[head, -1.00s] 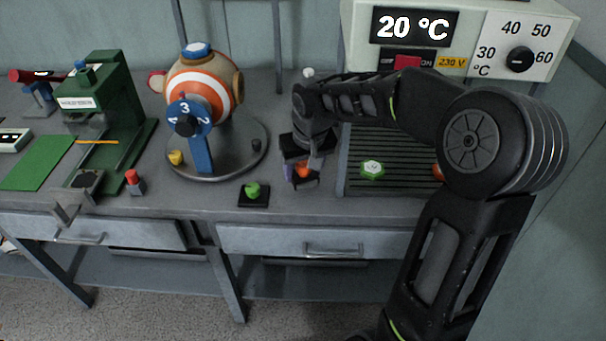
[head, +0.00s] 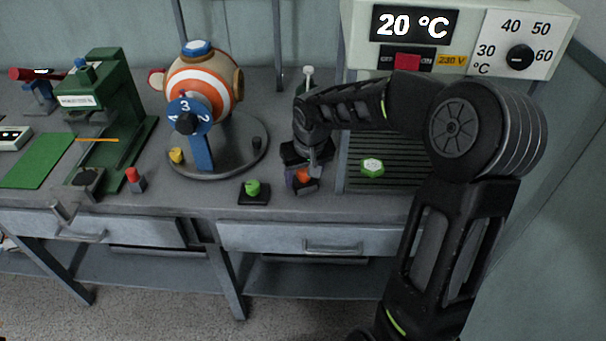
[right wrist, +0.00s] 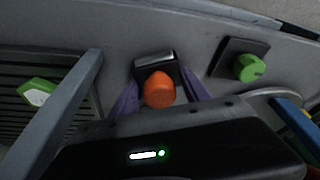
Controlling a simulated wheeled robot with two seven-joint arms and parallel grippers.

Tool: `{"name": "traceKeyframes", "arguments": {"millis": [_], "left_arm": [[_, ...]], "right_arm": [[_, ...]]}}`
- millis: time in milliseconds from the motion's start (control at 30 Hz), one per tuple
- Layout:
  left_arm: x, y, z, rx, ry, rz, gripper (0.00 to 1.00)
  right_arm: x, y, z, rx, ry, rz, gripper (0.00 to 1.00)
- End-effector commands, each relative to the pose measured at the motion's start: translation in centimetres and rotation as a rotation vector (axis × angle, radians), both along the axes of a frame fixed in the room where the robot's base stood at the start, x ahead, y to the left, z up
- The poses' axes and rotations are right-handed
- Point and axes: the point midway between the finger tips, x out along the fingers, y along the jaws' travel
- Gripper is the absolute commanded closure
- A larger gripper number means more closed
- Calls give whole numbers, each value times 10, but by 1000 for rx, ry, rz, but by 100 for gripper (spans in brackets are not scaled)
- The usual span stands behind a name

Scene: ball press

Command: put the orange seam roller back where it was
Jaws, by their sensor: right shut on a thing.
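The orange seam roller (head: 303,175) is at the front of the bench, between the fingers of my right gripper (head: 302,170). In the right wrist view its rounded orange end (right wrist: 159,91) shows between the two purple fingers of the gripper (right wrist: 160,98), which is shut on it. A small dark block with a bright top edge (right wrist: 154,66) lies right beside or under the roller. I cannot tell whether the roller touches it or is seated in it. My left gripper is not in view.
A green knob on a black square base (head: 254,191) stands left of my right gripper. A green and white piece (head: 372,168) lies on the dark ribbed plate (head: 360,146) to the right. A striped ball on a round stand (head: 202,85) is at the back left.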

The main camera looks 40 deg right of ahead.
Motion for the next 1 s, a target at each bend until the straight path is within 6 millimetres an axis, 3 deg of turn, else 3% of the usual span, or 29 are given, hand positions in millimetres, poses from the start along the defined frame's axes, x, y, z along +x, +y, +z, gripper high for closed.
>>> {"name": "traceKeyframes", "arguments": {"millis": [33,67,300,733,1000], "left_arm": [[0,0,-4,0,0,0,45],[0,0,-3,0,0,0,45],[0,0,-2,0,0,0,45],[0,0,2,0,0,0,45],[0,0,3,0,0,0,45]], "right_arm": [[0,0,-3,0,-1,0,100],[0,0,-3,0,0,0,45],[0,0,-2,0,0,0,25],[-1,0,6,0,-2,-1,24],[-12,3,50,-2,-5,-1,24]]}}
